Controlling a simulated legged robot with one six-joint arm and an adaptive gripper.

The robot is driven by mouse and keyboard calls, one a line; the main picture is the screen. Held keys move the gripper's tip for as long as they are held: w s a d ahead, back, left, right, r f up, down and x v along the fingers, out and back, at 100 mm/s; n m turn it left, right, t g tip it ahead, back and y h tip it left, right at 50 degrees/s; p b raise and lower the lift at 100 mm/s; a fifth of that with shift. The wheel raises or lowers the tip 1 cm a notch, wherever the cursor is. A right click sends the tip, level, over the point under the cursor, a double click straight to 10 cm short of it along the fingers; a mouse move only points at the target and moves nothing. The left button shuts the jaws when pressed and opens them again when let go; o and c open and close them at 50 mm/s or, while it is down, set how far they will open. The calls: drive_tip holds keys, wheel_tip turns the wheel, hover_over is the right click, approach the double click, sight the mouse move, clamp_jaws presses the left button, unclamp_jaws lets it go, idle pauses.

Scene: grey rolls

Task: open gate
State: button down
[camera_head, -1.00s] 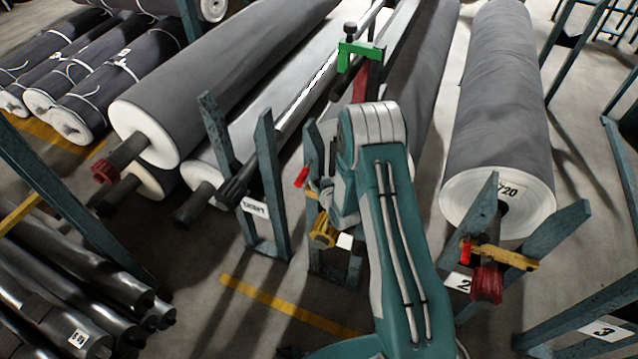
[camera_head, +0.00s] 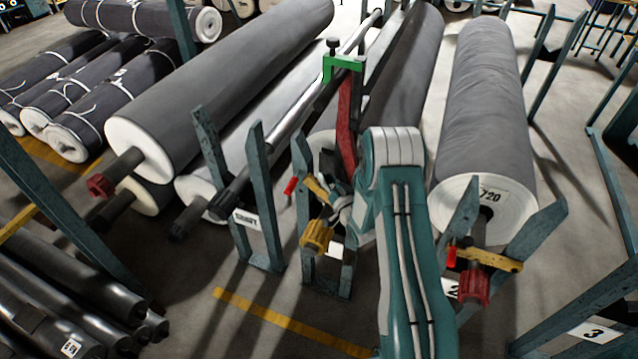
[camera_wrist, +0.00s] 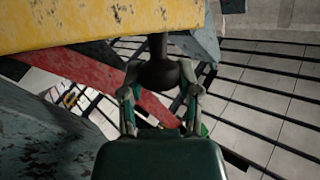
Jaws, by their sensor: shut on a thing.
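The gate of the middle stand is a worn yellow bar (camera_head: 317,190) with a red end (camera_head: 290,186) on its left, set across the upper part of the stand's teal posts. In the wrist view the yellow bar (camera_wrist: 100,22) fills the top left, and a black round knob (camera_wrist: 160,72) hangs below it on a short stem. My gripper (camera_wrist: 168,78) is shut on the knob, one finger on each side. In the head view my gripper (camera_head: 343,212) is small and partly hidden by my wrist, and the knob cannot be made out.
A red bar (camera_head: 346,125) with a green bracket (camera_head: 343,66) rises behind my wrist. A yellow core end (camera_head: 316,238) sticks out below the gate. Grey rolls lie on both sides. Another stand's yellow gate (camera_head: 490,260) is at right. Floor in front is clear.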

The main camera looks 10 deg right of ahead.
drive_tip(key=shift+s+d+r+m+t, duration=0.35)
drive_tip(key=shift+s+d+m, duration=0.05)
drive_tip(key=shift+d, duration=0.15)
drive_tip(key=shift+s+d+r+m+t, duration=0.3)
drive_tip(key=shift+s+d+m+t, duration=0.1)
drive_tip(key=shift+d, duration=0.15)
